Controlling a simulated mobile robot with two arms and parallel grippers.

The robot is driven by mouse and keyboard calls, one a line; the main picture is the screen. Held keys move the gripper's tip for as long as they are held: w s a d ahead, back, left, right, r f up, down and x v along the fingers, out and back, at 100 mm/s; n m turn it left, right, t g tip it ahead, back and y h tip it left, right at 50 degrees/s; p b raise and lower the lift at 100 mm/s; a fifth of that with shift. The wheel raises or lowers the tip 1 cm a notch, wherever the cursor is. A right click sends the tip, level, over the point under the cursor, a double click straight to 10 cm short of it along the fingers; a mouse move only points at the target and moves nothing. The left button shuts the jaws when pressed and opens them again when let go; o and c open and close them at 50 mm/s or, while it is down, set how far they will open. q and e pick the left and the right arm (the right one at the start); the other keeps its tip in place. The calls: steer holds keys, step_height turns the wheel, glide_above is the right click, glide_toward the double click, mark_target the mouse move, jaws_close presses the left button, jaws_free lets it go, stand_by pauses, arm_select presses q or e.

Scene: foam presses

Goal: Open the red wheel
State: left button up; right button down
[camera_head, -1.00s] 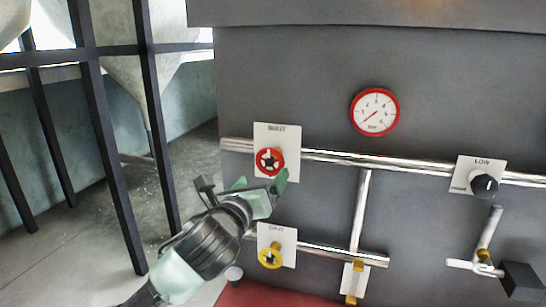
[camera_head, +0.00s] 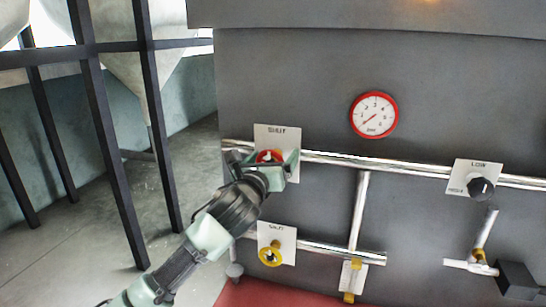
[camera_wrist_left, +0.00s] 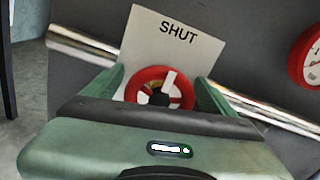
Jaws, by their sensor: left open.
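The red wheel (camera_head: 268,156) sits on a white plate (camera_head: 284,135) marked SHUT, on the upper pipe of the grey press wall. My left gripper (camera_head: 264,160) is right at the wheel and hides its lower part in the head view. In the left wrist view the red wheel (camera_wrist_left: 160,84) shows between the two green fingers, one on each side of it. The fingers are open around the wheel; I cannot tell whether they touch its rim. My right gripper is not in view.
A yellow wheel (camera_head: 270,254) on its own white plate is below my left arm. A red-rimmed gauge (camera_head: 374,115) and a black knob (camera_head: 481,188) marked LOW are to the right. Dark railing posts (camera_head: 108,150) stand at the left.

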arm_select(q)
steer(key=c, duration=1.4)
steer(key=n+p, duration=0.1)
steer(key=n, duration=0.3)
steer(key=shift+n, duration=0.3)
steer(key=n+p, duration=0.1)
steer(key=n, duration=0.5)
steer(key=shift+a+f, duration=0.1)
steer(key=shift+f, duration=0.05)
steer(key=n, duration=0.6)
steer(key=shift+f+n+p, duration=0.1)
steer(key=shift+n+p, duration=0.3)
steer(key=n, duration=0.6)
steer(key=shift+f, duration=0.1)
steer(key=shift+n, duration=0.3)
